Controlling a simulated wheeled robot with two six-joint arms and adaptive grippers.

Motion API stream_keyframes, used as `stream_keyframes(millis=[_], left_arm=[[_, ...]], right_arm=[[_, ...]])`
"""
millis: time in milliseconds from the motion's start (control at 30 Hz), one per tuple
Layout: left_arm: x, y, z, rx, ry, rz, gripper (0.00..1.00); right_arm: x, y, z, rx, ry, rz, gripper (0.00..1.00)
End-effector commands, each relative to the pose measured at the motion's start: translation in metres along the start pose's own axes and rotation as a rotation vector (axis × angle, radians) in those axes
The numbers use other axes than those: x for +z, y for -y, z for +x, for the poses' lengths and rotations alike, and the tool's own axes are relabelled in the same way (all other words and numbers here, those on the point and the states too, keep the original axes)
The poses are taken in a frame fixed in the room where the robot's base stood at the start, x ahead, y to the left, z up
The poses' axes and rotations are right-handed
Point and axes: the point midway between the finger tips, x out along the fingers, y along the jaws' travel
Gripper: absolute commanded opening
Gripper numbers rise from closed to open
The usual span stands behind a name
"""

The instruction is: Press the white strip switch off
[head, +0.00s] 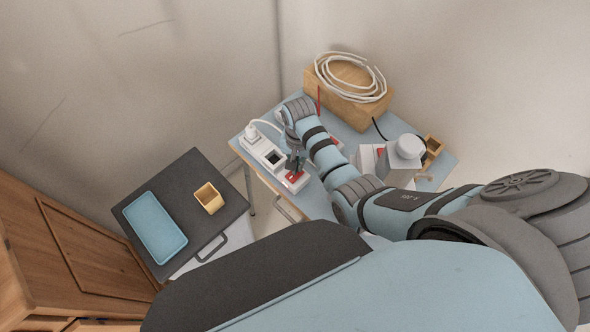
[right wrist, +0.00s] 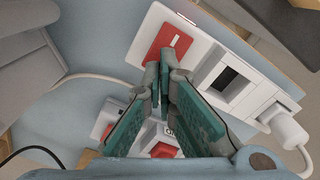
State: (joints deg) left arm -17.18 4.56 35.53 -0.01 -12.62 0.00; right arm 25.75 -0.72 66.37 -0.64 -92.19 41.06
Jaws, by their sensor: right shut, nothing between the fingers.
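The white strip (head: 264,153) lies at the left edge of the blue table, with a white plug in its far end and a red rocker switch (head: 295,177) at its near end. In the right wrist view the strip (right wrist: 205,68) shows its red switch (right wrist: 167,53) with a white line on it, and a dark socket. My right gripper (head: 293,163) is shut and empty beside the switch. In the right wrist view its green fingertips (right wrist: 160,75) overlap the switch's lower edge; I cannot tell if they touch. My left gripper is not in view.
A wooden block (head: 345,98) with a coiled white cable stands at the back.

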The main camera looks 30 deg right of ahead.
Motion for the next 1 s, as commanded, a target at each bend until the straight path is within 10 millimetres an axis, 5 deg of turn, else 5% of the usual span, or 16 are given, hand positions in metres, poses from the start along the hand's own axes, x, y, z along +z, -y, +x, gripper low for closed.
stream_keyframes(millis=[67,500,1000], left_arm=[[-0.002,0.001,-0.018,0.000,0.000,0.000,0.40],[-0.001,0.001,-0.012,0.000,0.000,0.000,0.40],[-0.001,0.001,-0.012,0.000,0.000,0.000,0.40]], right_arm=[[0.000,0.000,-0.017,0.000,0.000,0.000,0.00],[0.000,0.000,-0.057,-0.001,-0.002,0.000,0.00],[0.000,0.000,-0.058,-0.001,-0.001,0.000,0.00]])
